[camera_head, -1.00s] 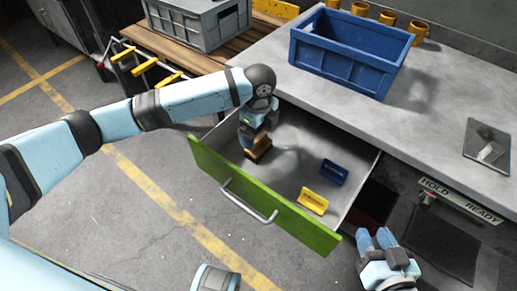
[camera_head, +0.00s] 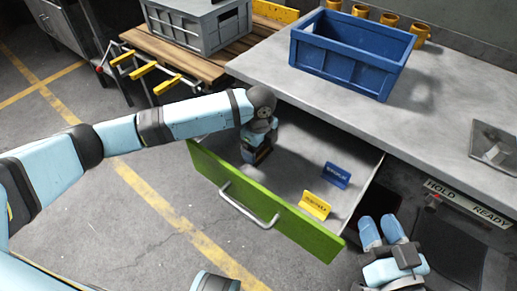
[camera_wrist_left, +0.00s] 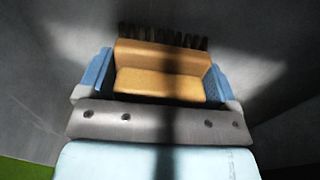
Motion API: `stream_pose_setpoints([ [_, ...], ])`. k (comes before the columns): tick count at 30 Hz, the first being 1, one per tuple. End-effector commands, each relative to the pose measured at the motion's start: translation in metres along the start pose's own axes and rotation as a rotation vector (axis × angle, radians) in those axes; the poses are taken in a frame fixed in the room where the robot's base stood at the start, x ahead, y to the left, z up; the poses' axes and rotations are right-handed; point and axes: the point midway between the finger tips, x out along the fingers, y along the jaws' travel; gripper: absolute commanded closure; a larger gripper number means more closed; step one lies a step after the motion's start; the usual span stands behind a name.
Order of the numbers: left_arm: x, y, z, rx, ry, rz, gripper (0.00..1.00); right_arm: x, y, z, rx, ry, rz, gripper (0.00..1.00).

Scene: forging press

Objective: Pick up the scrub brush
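The scrub brush, a wooden block with dark bristles, shows in the left wrist view (camera_wrist_left: 163,72) between the two blue fingers of my left gripper (camera_wrist_left: 160,85). The fingers appear to press against both ends of the block, and the bristles point away from the palm. In the head view my left gripper (camera_head: 257,152) reaches down into the open drawer (camera_head: 290,165) at its left part and hides most of the brush. My right gripper (camera_head: 383,231) is empty, its fingers apart, to the right of the drawer.
A blue label (camera_head: 337,175) and a yellow label (camera_head: 315,205) stand in the drawer. The green drawer front (camera_head: 262,210) has a metal handle. The workbench (camera_head: 440,110) above carries a blue crate (camera_head: 350,55). A grey crate (camera_head: 200,25) stands at the back left.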

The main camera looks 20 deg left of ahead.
Motion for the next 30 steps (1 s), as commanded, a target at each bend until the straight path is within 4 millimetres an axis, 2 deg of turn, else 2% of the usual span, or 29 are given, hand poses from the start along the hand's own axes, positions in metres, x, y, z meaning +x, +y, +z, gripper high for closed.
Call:
stream_pose_setpoints([
  [7, -0.002, 0.0, 0.0, 0.0, 0.0, -0.001, 0.42, 0.0, 0.0, 0.0, 0.0, -0.001, 0.0, 0.6],
  [11, -0.014, -0.001, 0.0, 0.0, 0.001, -0.003, 0.42, 0.0, 0.0, -0.003, -0.006, -0.012, 0.004, 0.6],
  [13, -0.027, -0.001, 0.0, 0.0, 0.0, -0.004, 0.42, -0.001, 0.002, -0.001, -0.012, -0.037, 0.011, 0.6],
  [15, -0.043, -0.001, 0.001, 0.0, 0.0, -0.005, 0.42, -0.005, 0.011, 0.019, -0.012, -0.117, 0.044, 0.6],
  [24, -0.13, -0.001, 0.0, 0.0, 0.0, -0.004, 0.42, -0.029, 0.032, 0.061, -0.037, -0.355, 0.121, 0.6],
  [27, -0.154, -0.001, 0.0, 0.0, 0.001, -0.003, 0.42, -0.037, 0.037, 0.073, -0.041, -0.421, 0.139, 0.6],
  [30, -0.174, -0.001, 0.0, 0.0, 0.0, -0.003, 0.42, -0.04, 0.039, 0.076, -0.045, -0.445, 0.146, 0.6],
])
